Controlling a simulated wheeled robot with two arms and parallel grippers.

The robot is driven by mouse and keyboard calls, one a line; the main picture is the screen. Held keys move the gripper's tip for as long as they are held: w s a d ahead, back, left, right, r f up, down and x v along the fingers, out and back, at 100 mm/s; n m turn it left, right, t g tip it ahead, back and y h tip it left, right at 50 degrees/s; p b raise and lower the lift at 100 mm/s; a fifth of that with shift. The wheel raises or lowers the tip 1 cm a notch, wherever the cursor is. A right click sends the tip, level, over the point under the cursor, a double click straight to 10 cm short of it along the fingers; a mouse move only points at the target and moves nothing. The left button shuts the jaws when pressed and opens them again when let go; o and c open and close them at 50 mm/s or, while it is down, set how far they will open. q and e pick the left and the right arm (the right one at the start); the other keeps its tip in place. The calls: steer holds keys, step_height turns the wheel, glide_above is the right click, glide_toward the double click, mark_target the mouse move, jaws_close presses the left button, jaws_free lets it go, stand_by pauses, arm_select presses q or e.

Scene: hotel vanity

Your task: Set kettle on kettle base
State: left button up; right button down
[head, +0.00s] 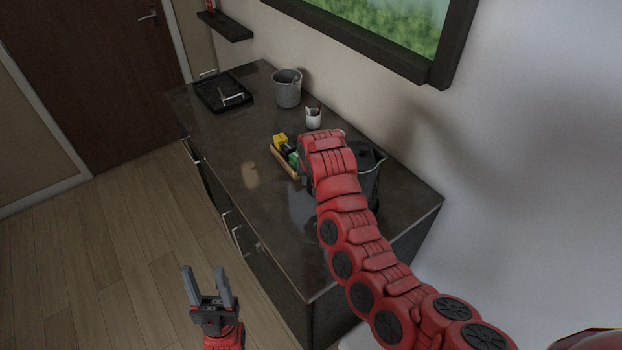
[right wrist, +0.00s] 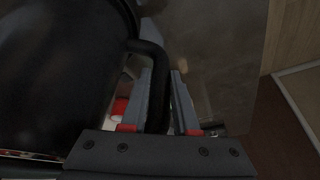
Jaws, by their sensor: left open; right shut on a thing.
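The kettle (head: 370,182) is dark and stands at the right part of the counter, partly hidden behind my right arm. In the right wrist view its black body (right wrist: 60,70) fills the left side. My right gripper (right wrist: 162,78) is shut on the kettle's black handle (right wrist: 150,55), which runs between the fingers. In the head view this gripper is hidden by my arm. Whether the kettle touches the counter cannot be told. The kettle base cannot be made out in either view. My left gripper (head: 205,275) is open and empty, low in front of the counter.
The dark counter (head: 235,140) holds a wooden tray (head: 284,160) with yellow and green packets, a white cup (head: 313,118), a grey bucket (head: 287,88) and a black tray (head: 222,92). The wall is behind. The counter's front left surface is clear.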

steer(key=c, duration=1)
jaws_free()
steer(key=shift+o, duration=0.3)
steer(key=shift+s+f, duration=0.1)
steer(key=p+v, duration=0.1)
steer(key=v, duration=1)
steer(key=shift+p, duration=0.4)
